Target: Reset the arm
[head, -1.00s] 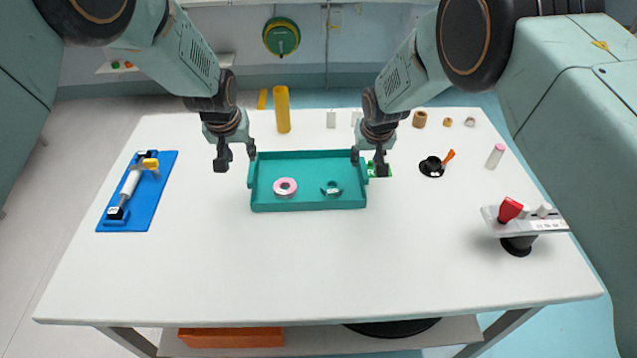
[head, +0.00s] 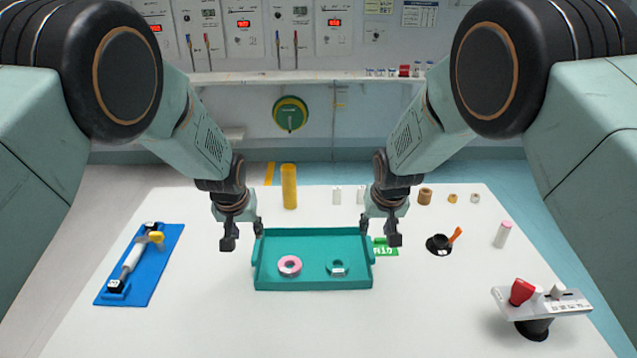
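My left gripper (head: 243,235) hangs above the white table near the left end of a teal tray (head: 312,284). Its fingers are spread apart with nothing between them. My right gripper (head: 379,230) hangs by the tray's right end, also with spread fingers and nothing between them. It partly covers a green label (head: 385,250). Both arms reach forward and down in a near mirror pose. In the tray lie a pink and white ring (head: 289,265) and a teal ring-shaped piece (head: 337,267).
A blue board with a white-barrelled tool (head: 165,247) lies at the left. A yellow cylinder (head: 289,187) stands behind the tray. A black holder (head: 438,244) and a stand with a red knob (head: 521,291) are at the right. The table front is clear.

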